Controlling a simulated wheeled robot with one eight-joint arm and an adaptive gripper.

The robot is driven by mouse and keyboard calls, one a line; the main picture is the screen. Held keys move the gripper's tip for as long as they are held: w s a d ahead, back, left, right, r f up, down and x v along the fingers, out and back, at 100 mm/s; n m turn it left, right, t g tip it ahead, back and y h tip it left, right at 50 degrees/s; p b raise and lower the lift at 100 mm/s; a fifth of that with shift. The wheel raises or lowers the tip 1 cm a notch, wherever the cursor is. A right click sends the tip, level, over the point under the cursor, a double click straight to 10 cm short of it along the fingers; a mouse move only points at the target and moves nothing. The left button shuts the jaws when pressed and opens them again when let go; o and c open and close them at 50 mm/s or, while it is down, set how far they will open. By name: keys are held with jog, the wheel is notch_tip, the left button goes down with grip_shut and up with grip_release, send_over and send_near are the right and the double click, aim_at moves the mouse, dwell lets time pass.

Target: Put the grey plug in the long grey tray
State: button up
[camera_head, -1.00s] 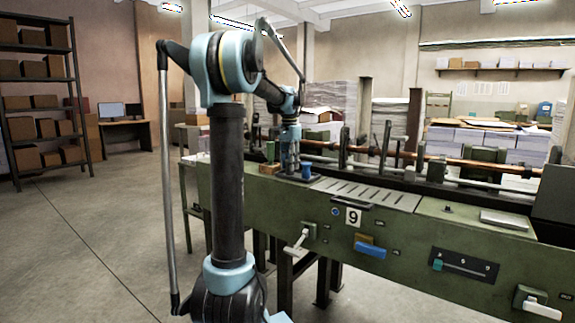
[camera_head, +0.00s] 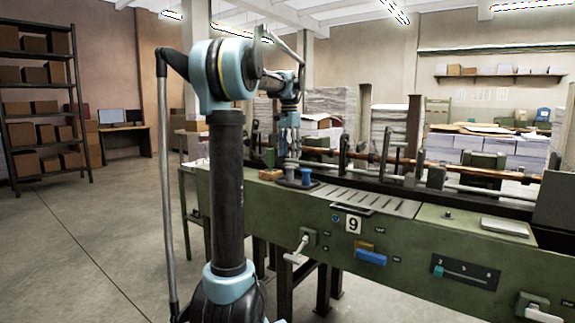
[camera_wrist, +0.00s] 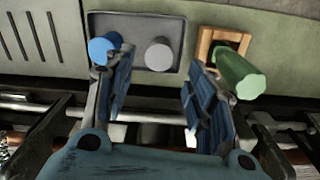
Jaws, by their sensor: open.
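The grey plug (camera_wrist: 158,54) is a round-topped piece standing in a long dark grey tray (camera_wrist: 128,20) beside a blue plug (camera_wrist: 102,48). In the head view, the tray (camera_head: 312,186) lies on the green machine's left end with the blue plug (camera_head: 306,177); the grey plug (camera_head: 290,171) shows small below my fingers. My gripper (camera_head: 289,155) points down above the tray. In the wrist view, my gripper (camera_wrist: 160,82) is open and empty. The grey plug appears between its fingertips, apart from them.
A green plug (camera_wrist: 240,76) stands tilted-looking at a wooden square holder (camera_wrist: 205,40) beside the tray. The slotted metal plate (camera_head: 368,200) and a flat light grey pad (camera_head: 505,228) lie to the right. Rods and uprights (camera_head: 343,158) run behind along the machine.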

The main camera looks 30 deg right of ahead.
aim_at(289, 167)
jog(key=shift+r, duration=2.2)
jog(key=s+a+f+n, duration=0.2)
jog(key=a+f, duration=0.2)
jog(key=a, duration=0.5)
jog(key=s+a+f+n+t, duration=0.1)
jog(key=s+a+f+n, duration=0.25)
jog(key=a, duration=0.45)
jog(key=s+a+f+n, duration=0.2)
jog(key=a+f, duration=0.2)
jog(key=a, duration=0.5)
jog(key=s+a+f+n, duration=0.2)
jog(key=s+a+f, duration=0.2)
jog(key=f, duration=0.4)
jog(key=s+a+f+n+t, duration=0.1)
jog(key=s+a+f+n, duration=0.2)
jog(key=s+a+f, duration=0.2)
jog(key=s+a+f+n, duration=0.3)
jog(key=s+a+f, duration=0.2)
jog(key=f, duration=0.5)
jog(key=s, duration=0.2)
jog(key=shift+s+a+f, duration=0.25)
jog(key=shift+s+f, duration=0.05)
jog(key=shift+f, duration=0.1)
